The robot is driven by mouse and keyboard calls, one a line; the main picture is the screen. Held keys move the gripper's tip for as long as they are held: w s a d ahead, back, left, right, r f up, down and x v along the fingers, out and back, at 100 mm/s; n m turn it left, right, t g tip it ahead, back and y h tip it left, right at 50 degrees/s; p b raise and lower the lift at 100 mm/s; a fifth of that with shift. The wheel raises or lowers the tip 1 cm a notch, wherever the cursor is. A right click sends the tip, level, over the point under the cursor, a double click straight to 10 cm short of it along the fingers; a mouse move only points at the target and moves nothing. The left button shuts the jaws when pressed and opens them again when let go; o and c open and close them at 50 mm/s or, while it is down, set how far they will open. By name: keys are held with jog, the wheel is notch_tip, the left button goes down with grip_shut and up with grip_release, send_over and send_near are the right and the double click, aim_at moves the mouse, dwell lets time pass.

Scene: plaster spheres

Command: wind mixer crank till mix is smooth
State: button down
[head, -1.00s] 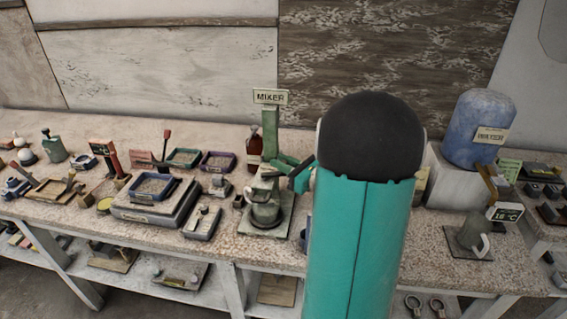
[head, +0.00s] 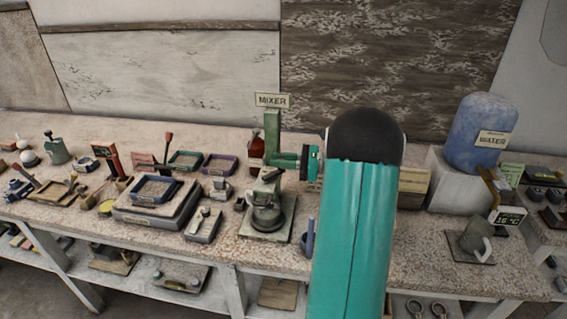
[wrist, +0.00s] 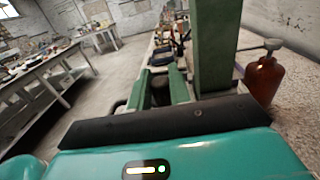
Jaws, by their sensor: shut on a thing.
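The mixer stands in the middle of the bench, with a green upright post (head: 271,133), a MIXER sign on top and a square base plate (head: 250,232). Its grey-green bowl (head: 266,217) sits on the plate; the mix inside cannot be made out. My gripper (head: 278,161) is beside the post, above the bowl, with its fingers pointing left. In the wrist view my gripper (wrist: 161,88) is shut on the crank handle, of which only a dark part shows between the green fingers. The post (wrist: 214,45) rises just right of them.
A red-brown bottle (head: 256,150) stands close behind the mixer; it also shows in the wrist view (wrist: 264,80). Trays and a scale (head: 150,205) crowd the left. A blue water tank (head: 480,132) and a grey mug (head: 474,238) stand on the right.

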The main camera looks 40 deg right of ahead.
jog(key=shift+w+a+n+g+y, duration=0.1)
jog(key=shift+w+n+g+y, duration=0.25)
jog(key=shift+n+g+y, duration=0.5)
jog(key=shift+w+d+n+g+y, duration=0.1)
jog(key=shift+w+n+g+y, duration=0.25)
jog(key=shift+n+g+y, duration=0.45)
jog(key=shift+w+a+n+g+y, duration=0.1)
jog(key=shift+w+n+g+y, duration=0.35)
jog(key=shift+g, duration=0.6)
jog(key=c, duration=1.3)
grip_release()
jog(key=shift+c, duration=0.2)
